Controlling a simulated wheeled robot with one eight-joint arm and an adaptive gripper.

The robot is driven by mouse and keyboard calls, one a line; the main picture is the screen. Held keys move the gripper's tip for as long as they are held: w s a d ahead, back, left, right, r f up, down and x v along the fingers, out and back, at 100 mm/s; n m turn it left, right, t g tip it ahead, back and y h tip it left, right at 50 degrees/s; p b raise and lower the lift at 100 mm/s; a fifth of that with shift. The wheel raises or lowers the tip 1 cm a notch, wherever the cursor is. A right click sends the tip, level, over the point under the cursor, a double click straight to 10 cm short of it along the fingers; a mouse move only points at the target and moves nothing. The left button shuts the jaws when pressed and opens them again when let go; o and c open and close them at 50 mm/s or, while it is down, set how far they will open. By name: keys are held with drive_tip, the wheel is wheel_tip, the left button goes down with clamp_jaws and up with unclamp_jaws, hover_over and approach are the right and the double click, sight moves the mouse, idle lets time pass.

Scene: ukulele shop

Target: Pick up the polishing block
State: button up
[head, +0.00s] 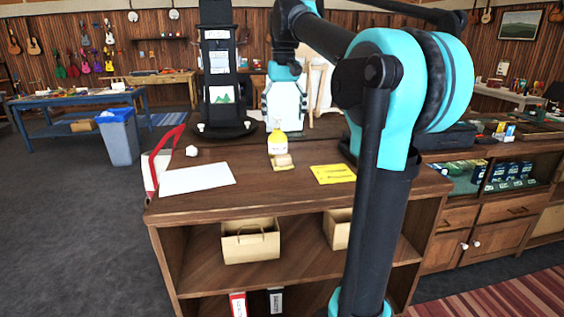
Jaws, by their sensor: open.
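A small tan block (282,160), which looks like the polishing block, lies on the wooden counter (250,195) near its middle. A small yellow bottle with a white label (277,143) stands right behind it, touching or nearly so. My gripper (285,122) hangs fingers down above and behind the bottle in the head view, empty and open. It is apart from the block. Its exact depth over the counter is hard to tell.
A white sheet (197,178) and a small white lump (192,151) lie left of the block. A bag with a red strap (158,165) stands at the left edge. A yellow cloth or paper (332,174) lies right, beside my arm. The front counter strip is clear.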

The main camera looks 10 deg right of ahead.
sight(283, 155)
wheel_tip(283, 155, down, 9)
drive_tip(key=shift+r, duration=0.1)
drive_tip(key=shift+w+a+f, duration=0.1)
drive_tip(key=shift+w+f, duration=0.05)
drive_tip(key=shift+f, duration=1.15)
drive_tip(key=shift+w+f, duration=0.15)
drive_tip(key=shift+f, duration=1.15)
drive_tip(key=shift+c, duration=0.6)
drive_tip(key=c, duration=1.2)
drive_tip(key=shift+r, duration=0.1)
